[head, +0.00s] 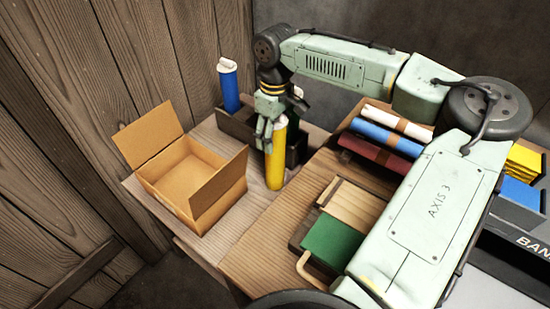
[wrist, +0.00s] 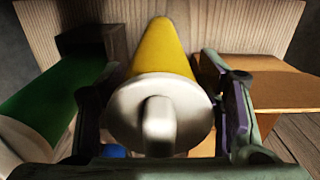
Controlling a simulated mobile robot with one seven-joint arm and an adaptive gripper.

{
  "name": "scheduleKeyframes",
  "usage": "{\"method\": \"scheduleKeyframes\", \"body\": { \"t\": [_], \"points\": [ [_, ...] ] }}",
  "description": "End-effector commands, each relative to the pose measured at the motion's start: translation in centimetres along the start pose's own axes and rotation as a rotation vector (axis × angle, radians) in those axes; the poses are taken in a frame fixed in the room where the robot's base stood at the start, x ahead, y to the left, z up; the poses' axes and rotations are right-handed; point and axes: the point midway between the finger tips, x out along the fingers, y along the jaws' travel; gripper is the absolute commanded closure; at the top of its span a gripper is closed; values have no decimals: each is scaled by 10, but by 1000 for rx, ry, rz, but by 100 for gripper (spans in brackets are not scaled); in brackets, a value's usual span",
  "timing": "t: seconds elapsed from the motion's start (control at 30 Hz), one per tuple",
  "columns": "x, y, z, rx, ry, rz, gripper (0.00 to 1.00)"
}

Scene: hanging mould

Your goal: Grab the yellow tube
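The yellow tube (head: 276,160) is upright in front of the dark holder on the wooden table, its full yellow length showing in the head view. I cannot tell whether its lower end touches the table. In the wrist view the yellow tube (wrist: 163,50) points away from me, with its white knobbed cap (wrist: 190,100) nearest. My gripper (head: 271,125) is at the tube's top end.
An open cardboard box (head: 190,172) stands left of the tube. A blue tube (head: 229,90) stands in the dark holder (head: 238,125) behind. A green tube (wrist: 55,95) is at left in the wrist view. Rolls (head: 385,138) and a wooden crate with green (head: 332,240) are at right.

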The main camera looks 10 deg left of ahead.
Motion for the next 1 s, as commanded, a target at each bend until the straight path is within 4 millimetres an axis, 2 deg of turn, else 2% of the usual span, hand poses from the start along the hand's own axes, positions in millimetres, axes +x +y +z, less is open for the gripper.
{"method": "scheduleKeyframes", "body": {
  "t": [0.07, 0.83, 1.0],
  "points": [
    [0, 0, 0, 0, 0, 0, 47],
    [0, 0, 0, 0, 0, 0, 98],
    [0, 0, 0, 0, 0, 0, 100]
  ]
}}
